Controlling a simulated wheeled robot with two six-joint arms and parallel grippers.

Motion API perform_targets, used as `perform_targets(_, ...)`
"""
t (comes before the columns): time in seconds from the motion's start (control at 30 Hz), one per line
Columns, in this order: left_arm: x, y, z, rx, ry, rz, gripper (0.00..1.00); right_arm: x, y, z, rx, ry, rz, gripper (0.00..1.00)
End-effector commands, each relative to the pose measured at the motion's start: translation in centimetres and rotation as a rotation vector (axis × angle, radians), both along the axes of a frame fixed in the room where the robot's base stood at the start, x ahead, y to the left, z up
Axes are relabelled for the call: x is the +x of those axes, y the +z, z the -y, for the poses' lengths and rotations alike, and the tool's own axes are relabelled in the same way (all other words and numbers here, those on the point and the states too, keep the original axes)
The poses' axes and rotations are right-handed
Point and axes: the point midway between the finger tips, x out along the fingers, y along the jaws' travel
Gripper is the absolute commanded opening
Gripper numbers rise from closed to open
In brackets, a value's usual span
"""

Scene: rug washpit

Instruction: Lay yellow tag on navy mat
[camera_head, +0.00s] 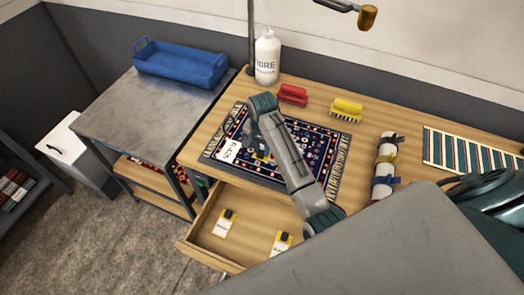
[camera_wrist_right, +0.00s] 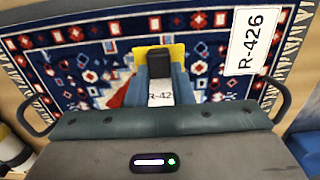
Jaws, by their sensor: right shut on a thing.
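The navy mat (camera_head: 312,143) is a patterned rug with red, white and blue motifs and fringed ends, lying flat on the wooden table; it fills much of the right wrist view (camera_wrist_right: 75,65). My right gripper (camera_head: 260,152) is over it, shut on the yellow tag (camera_wrist_right: 176,52). The tag has a black clip and a white part with partly hidden lettering beginning "R-42". In the wrist view the gripper (camera_wrist_right: 161,88) has a finger on each side of it. I cannot tell whether the tag touches the mat. My left gripper is not in view.
A white R-426 label (camera_head: 229,149) lies at the mat's left end. An open drawer (camera_head: 205,246) below holds two similar tags (camera_head: 224,223). Red (camera_head: 292,94) and yellow (camera_head: 346,108) brushes stand behind, beside a white bottle (camera_head: 267,58). A strapped roll (camera_head: 385,165) is at right.

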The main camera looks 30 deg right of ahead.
Motion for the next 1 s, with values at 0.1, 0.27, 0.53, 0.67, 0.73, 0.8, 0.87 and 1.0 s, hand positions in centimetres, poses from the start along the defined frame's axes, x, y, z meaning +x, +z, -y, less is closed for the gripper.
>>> perform_targets(0.1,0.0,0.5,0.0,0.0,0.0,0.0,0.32,0.3,-0.3,0.1,-0.001,0.0,-0.004,0.0)
perform_targets(0.27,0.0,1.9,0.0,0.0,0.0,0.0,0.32,0.3,-2.4,0.1,0.001,0.0,-0.005,0.0)
perform_targets(0.53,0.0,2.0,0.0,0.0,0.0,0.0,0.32,0.3,-3.6,0.1,0.001,0.001,0.001,0.0)
perform_targets(0.67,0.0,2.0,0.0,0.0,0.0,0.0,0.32,0.3,-3.7,0.1,0.0,0.001,0.0,0.0)
perform_targets(0.73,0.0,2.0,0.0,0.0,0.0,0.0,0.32,0.3,-3.9,0.1,0.001,0.001,-0.001,0.0)
perform_targets(0.8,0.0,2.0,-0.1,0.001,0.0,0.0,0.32,0.3,-3.9,0.1,0.0,0.001,0.0,0.34)
perform_targets(0.87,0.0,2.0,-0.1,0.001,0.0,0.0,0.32,0.3,-3.9,0.1,0.0,0.001,0.0,0.42)
perform_targets(1.0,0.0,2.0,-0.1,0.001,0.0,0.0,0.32,0.3,-3.9,0.1,0.0,0.001,0.0,0.42)
